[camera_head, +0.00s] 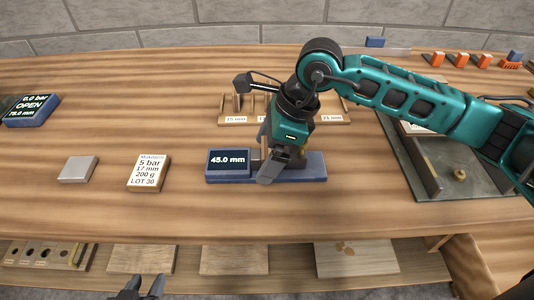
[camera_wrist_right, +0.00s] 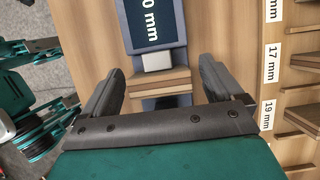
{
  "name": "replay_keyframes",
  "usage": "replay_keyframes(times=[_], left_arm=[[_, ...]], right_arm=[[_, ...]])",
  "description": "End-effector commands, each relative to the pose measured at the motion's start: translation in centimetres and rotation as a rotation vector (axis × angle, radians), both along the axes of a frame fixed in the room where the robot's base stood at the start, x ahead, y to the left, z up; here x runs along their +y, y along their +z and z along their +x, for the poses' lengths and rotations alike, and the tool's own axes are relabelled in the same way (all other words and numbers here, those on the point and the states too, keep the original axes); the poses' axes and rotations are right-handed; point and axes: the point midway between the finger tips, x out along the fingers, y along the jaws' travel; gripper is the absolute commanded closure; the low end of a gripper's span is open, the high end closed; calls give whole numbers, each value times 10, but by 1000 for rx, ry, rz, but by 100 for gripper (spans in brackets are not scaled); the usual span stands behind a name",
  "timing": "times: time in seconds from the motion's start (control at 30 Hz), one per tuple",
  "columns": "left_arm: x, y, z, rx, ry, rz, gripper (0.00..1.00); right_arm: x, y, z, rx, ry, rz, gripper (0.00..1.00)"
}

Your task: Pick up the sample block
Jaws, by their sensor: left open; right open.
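A layered wooden block, which looks like the sample block (camera_wrist_right: 160,82), sits on the blue gauge, against a light grey jaw (camera_wrist_right: 157,62), in the right wrist view. The gauge (camera_head: 315,165) reads 45.0 mm on its screen (camera_head: 229,160) in the head view. My right gripper (camera_head: 283,165) is over the gauge with its fingers pointing down. In the right wrist view the right gripper (camera_wrist_right: 160,70) is open, one finger on each side of the block, with gaps showing. In the head view the gripper mostly hides the block. My left gripper (camera_head: 140,288) is open and empty at the bottom edge.
A label block (camera_head: 148,173) and a grey plate (camera_head: 78,169) lie left of the gauge. A slotted rack with mm labels (camera_head: 235,120) stands behind it. A dark tray (camera_head: 470,185) is at the right, a blue display (camera_head: 31,111) at far left. A lower shelf (camera_head: 190,260) runs along the front.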

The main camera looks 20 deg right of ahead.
Motion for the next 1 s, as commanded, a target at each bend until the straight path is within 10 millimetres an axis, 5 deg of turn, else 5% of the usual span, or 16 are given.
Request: replay_keyframes(times=[0.57, 1.0], left_arm=[[0, 1, 1, -3, 1, -1, 57], [0, 2, 1, -4, 1, -1, 57]], right_arm=[[0, 1, 0, 0, 0, 1, 60], [0, 12, 1, -3, 0, 2, 62]])
